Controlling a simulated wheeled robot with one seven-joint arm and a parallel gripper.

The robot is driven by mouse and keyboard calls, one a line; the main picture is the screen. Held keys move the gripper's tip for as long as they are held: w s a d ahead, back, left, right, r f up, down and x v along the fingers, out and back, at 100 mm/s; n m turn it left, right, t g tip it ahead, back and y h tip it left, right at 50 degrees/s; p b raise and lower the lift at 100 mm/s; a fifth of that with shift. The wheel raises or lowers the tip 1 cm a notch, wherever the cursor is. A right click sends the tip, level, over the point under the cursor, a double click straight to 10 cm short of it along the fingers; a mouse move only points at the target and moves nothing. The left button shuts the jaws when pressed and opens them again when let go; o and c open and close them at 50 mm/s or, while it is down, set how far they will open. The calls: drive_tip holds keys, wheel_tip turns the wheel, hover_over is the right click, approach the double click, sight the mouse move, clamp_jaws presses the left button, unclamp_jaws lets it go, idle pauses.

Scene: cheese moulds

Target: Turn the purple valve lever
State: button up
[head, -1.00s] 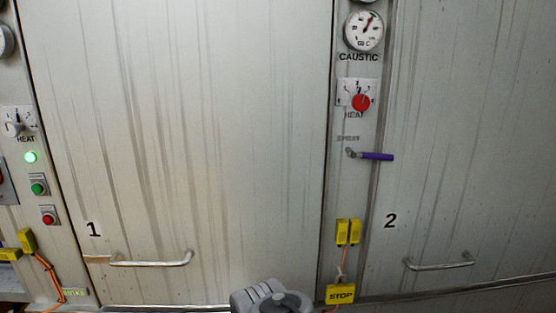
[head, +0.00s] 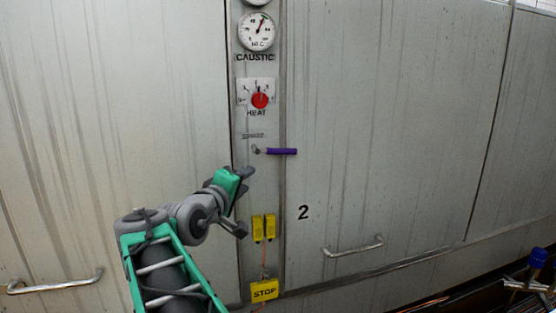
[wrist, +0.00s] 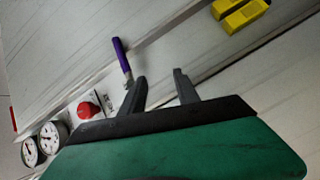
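The purple valve lever (head: 281,151) sticks out to the right from a small metal pivot on the panel strip between the two large doors. It lies level in the head view. In the wrist view the lever (wrist: 121,54) shows beyond the fingers, near the left finger's tip. My gripper (wrist: 158,80) is open, with a wide gap and nothing between its fingers. In the head view my gripper (head: 246,185) is left of and below the lever, apart from it. The arm partly hides the panel strip's left edge.
Above the lever are a red heat knob (head: 260,101) and a caustic gauge (head: 257,31). Below are yellow blocks (head: 263,227) and a yellow stop sign (head: 264,291). Door handles (head: 353,246) protrude low on both sides. A blue-topped object (head: 538,258) stands at lower right.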

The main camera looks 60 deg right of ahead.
sight(281, 152)
drive_tip(key=s+d+r+g, duration=0.1)
drive_tip(key=d, duration=0.2)
drive_tip(key=s+d+r+h+p, duration=0.1)
drive_tip(key=s+d+r, duration=0.1)
drive_tip(key=d, duration=0.2)
drive_tip(key=s+d+r+g+h, duration=0.1)
drive_tip(key=d, duration=0.2)
drive_tip(key=shift+s+d+r+g+p, duration=0.2)
drive_tip(key=shift+r+g+p, duration=0.1)
drive_tip(key=shift+r+p, duration=0.1)
drive_tip(key=shift+a, duration=0.1)
drive_tip(key=shift+f, duration=0.1)
clamp_jaws()
idle(0.6)
